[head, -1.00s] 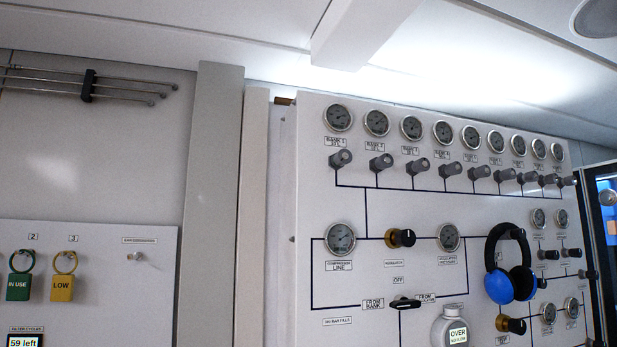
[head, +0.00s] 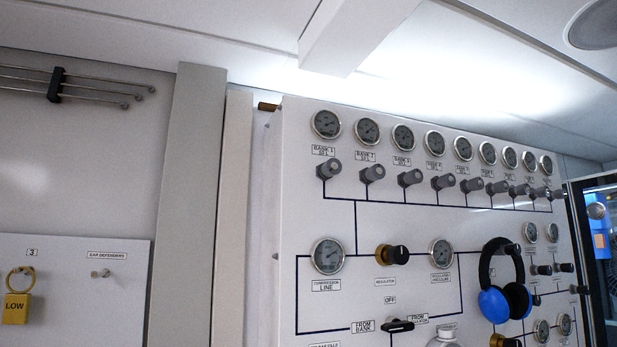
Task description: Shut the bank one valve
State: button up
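The bank one valve (head: 328,169) is the grey knob at the left end of the upper valve row on the white fill panel (head: 385,220). It sits under the bank 1 label (head: 324,151) and the bank 1 gauge (head: 327,124). A black line runs from it to the shared line below. I cannot tell from here whether the valve is open or shut. My gripper is not in view.
More bank valves (head: 373,174) run to the right. Blue and black ear defenders (head: 505,290) hang on the panel's right part. A regulator knob (head: 392,255) and selector (head: 397,326) sit lower. A pale post (head: 190,200) stands left of the panel.

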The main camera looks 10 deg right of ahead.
aim_at(333, 167)
jog(key=k, duration=1)
jog(key=z, duration=0.55)
jog(key=i, duration=1.25)
jog(key=z, duration=0.15)
